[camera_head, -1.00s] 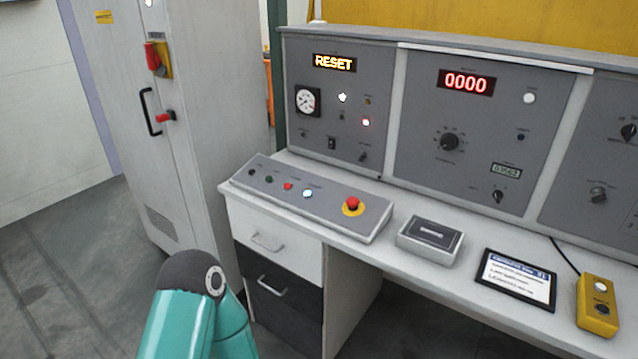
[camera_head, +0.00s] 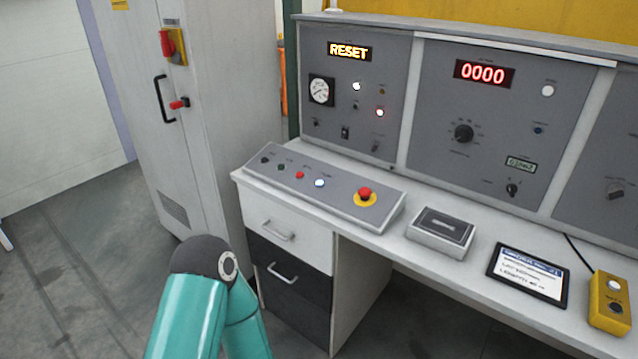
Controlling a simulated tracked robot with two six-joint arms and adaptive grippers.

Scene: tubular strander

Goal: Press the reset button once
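The control panel box (camera_head: 330,196) lies sloped on the desk's left end. It carries a row of small buttons: a black one (camera_head: 264,160), a green one (camera_head: 281,168), a red one (camera_head: 299,175) and a lit white-blue one (camera_head: 319,183). Their labels are too small to read, so I cannot tell which is the reset button. A red mushroom button on a yellow ring (camera_head: 365,195) is at its right end. A display (camera_head: 349,51) above reads RESET. Only a teal arm link of mine shows at the bottom left; neither gripper is in view.
A grey cabinet (camera_head: 215,110) with a red switch stands left of the desk. On the desktop lie a grey box (camera_head: 440,232), a tablet (camera_head: 528,275) and a yellow two-button box (camera_head: 609,303). Drawers (camera_head: 290,237) are under the panel. The floor at left is clear.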

